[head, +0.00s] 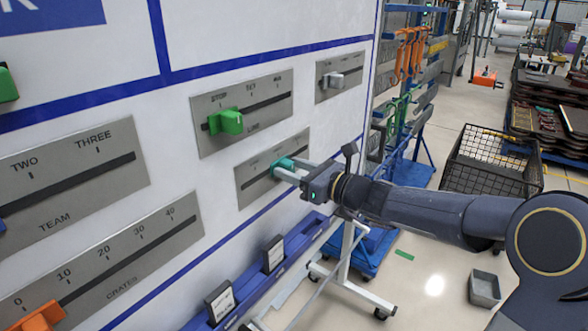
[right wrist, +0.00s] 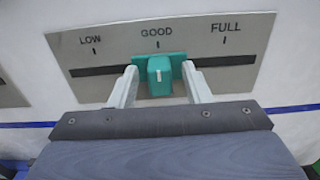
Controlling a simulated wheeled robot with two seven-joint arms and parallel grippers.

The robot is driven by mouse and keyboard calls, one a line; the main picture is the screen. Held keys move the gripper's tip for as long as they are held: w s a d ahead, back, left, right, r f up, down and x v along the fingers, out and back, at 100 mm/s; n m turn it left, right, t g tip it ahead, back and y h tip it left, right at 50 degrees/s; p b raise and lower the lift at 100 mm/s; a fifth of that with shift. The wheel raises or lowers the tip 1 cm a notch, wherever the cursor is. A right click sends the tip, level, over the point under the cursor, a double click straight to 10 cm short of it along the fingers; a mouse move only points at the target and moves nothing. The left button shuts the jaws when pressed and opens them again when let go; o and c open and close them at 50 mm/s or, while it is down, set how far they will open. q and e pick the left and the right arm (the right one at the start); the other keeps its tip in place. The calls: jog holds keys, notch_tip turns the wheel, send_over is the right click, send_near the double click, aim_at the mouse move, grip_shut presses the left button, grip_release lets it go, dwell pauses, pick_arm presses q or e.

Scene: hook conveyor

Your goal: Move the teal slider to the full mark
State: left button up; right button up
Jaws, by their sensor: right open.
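The teal slider (right wrist: 160,74) sits under the GOOD mark of a grey plate (right wrist: 100,84) marked LOW, GOOD and FULL. The FULL mark (right wrist: 226,28) is to its right along the dark slot. My right gripper (right wrist: 162,82) is open, with one finger on each side of the slider's knob. A gap shows at the left finger; the right finger is close to the knob. In the head view the slider (head: 284,166) shows just ahead of the right gripper (head: 291,173), and the plate's right part is partly hidden by it. My left gripper is out of view.
The board holds other sliders: a green one (head: 226,121) above, a grey one (head: 335,80) at the upper right, and an orange one (head: 38,318) at the lower left. A blue ledge (head: 240,281) with small cards runs below. A black wire crate (head: 492,165) stands on the floor.

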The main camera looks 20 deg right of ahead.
grip_shut()
jog(key=shift+d, duration=0.1)
jog(key=w+d, duration=0.1)
jog(key=d, duration=0.1)
jog(key=w+d+p, duration=0.1)
jog(key=w+d, duration=0.1)
jog(key=w+d+p, duration=0.1)
jog(key=d, duration=0.1)
jog(key=shift+w+r, duration=0.1)
jog(key=shift+w, duration=0.3)
jog(key=shift+c, duration=1.4)
grip_release()
jog(key=shift+d, duration=0.1)
jog(key=shift+o, duration=1.4)
